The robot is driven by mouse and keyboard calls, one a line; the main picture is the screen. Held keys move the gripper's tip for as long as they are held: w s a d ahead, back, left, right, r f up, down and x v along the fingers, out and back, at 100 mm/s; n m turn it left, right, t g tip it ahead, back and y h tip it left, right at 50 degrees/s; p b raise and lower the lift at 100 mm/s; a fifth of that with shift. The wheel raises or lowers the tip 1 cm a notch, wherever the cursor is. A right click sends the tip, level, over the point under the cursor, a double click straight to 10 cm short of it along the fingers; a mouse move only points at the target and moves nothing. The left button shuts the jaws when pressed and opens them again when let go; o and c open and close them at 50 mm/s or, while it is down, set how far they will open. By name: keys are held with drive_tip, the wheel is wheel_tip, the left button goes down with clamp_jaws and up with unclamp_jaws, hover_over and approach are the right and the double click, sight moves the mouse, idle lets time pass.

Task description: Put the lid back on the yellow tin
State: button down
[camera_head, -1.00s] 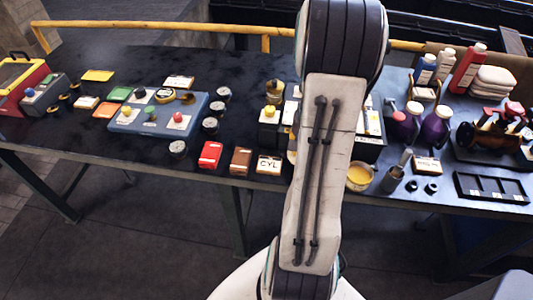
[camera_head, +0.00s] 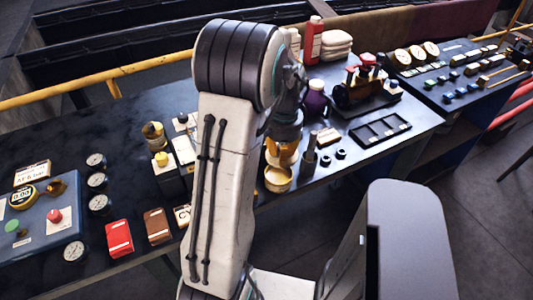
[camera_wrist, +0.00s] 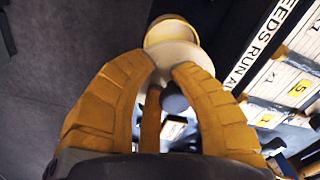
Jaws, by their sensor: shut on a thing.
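The yellow tin (camera_head: 278,180) stands open near the front edge of the bench. It also shows at the top of the wrist view (camera_wrist: 168,28), with its round mouth partly covered. My gripper (camera_head: 282,160) points down just above the tin, its orange fingers close together. In the wrist view my gripper (camera_wrist: 172,75) is shut on a pale round disc, the lid (camera_wrist: 180,53), which overlaps the tin's near side. I cannot tell whether lid and tin touch. A dark round shape shows between the fingers. The fingers hide part of the lid.
A dark upright tool in a small pot (camera_head: 309,158) stands close right of the tin. A purple bottle (camera_head: 316,100) is behind, and a black divided tray (camera_head: 380,130) lies further right. Labelled boxes (camera_wrist: 290,82) are at right in the wrist view.

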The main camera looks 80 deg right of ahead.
drive_tip(key=shift+w+d+f+b, duration=0.1)
drive_tip(key=shift+w+f+b, duration=0.25)
drive_tip(key=shift+f, duration=0.35)
drive_tip(key=shift+f+b, duration=2.15)
drive_tip(key=shift+f, duration=0.8)
drive_tip(key=shift+f+b, duration=0.15)
drive_tip(key=shift+b, duration=0.2)
idle(0.5)
drive_tip(key=shift+c, duration=2.1)
unclamp_jaws()
drive_tip(key=shift+a, duration=0.2)
drive_tip(key=shift+r+p, duration=2.75)
drive_tip(key=shift+r, duration=0.75)
